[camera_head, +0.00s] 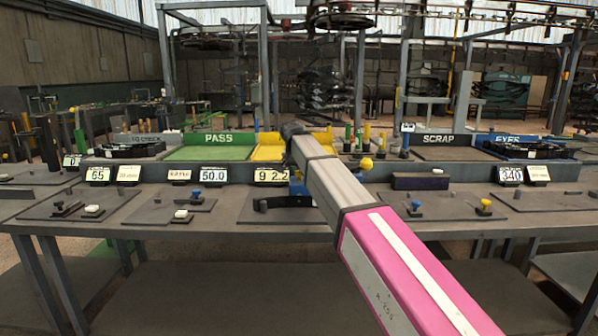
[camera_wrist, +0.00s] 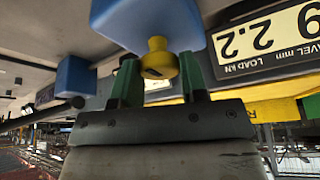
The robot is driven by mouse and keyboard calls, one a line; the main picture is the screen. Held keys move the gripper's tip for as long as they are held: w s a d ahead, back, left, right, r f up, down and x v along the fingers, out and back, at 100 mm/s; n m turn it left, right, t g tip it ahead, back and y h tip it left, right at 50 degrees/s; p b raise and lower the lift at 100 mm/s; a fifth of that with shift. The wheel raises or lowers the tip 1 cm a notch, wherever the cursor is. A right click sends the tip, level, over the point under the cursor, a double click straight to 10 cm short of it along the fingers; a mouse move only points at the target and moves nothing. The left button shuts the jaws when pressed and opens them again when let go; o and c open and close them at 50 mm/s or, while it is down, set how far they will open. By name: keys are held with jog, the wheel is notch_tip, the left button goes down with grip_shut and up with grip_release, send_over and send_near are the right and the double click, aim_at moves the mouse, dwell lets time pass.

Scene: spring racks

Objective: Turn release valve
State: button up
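A yellow knob (camera_wrist: 158,62) sits on a blue block (camera_wrist: 150,22) in the wrist view, which looks upside down; it appears to be the release valve. My gripper (camera_wrist: 159,65) has its two green fingers apart, one on each side of the knob. The fingertips are close to the knob's sides, and I cannot tell whether they touch it. In the head view my arm hides the gripper and the knob. Part of a blue block (camera_head: 298,187) shows beside my arm, by the display (camera_head: 271,175) reading 9 2.2.
A second blue block (camera_wrist: 75,77) with a dark rod stands beside the fingers. The display (camera_wrist: 262,42) is close on the other side. The workbench (camera_head: 240,205) carries plates with small knobs. Green PASS (camera_head: 208,154) and grey SCRAP (camera_head: 446,154) trays lie behind.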

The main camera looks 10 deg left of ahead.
dwell(0.3)
jog(key=n+y, duration=0.1)
jog(key=n, duration=0.3)
jog(key=shift+d+n+y, duration=0.1)
jog(key=shift+n+y, duration=0.3)
jog(key=n, duration=0.2)
jog(key=n+y, duration=0.1)
jog(key=n, duration=0.1)
jog(key=shift+n+g+y, duration=0.3)
jog(key=shift+g, duration=0.1)
jog(key=n+g+y, duration=0.1)
jog(key=n, duration=0.3)
jog(key=shift+w, duration=0.15)
jog(key=shift+n+g+y, duration=0.4)
jog(key=shift+n+g, duration=0.5)
jog(key=shift+n, duration=1.3)
jog(key=o, duration=0.9)
jog(key=shift+d+r, duration=0.1)
jog(key=v, duration=1)
jog(key=shift+r, duration=0.3)
